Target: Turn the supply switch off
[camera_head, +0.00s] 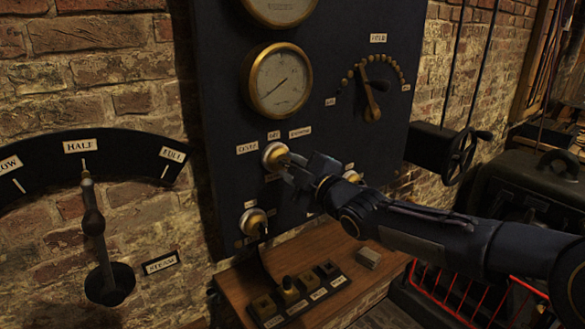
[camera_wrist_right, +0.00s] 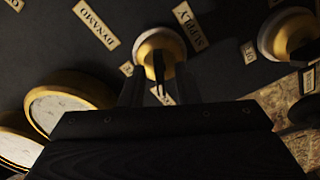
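The supply switch (camera_head: 273,154) is a round brass and pale knob on the dark panel, with CELLS, OFF and DYNAMO labels around its upper side. In the wrist view the supply switch (camera_wrist_right: 157,42) has a dark handle and a SUPPLY label beside it. My right gripper (camera_head: 290,167) is right at the switch. In the wrist view its fingers (camera_wrist_right: 158,88) stand apart on either side of the handle, with a gap between them. Whether they touch it is unclear, and the handle's exact direction is partly hidden. My left gripper is not in view.
A second brass knob (camera_head: 253,221) sits just below the supply switch. A gauge (camera_head: 278,79) and a field dial lever (camera_head: 372,102) are above. A wooden shelf (camera_head: 345,262) with a small switch block (camera_head: 297,291) lies below. A steam lever (camera_head: 93,222) stands at left.

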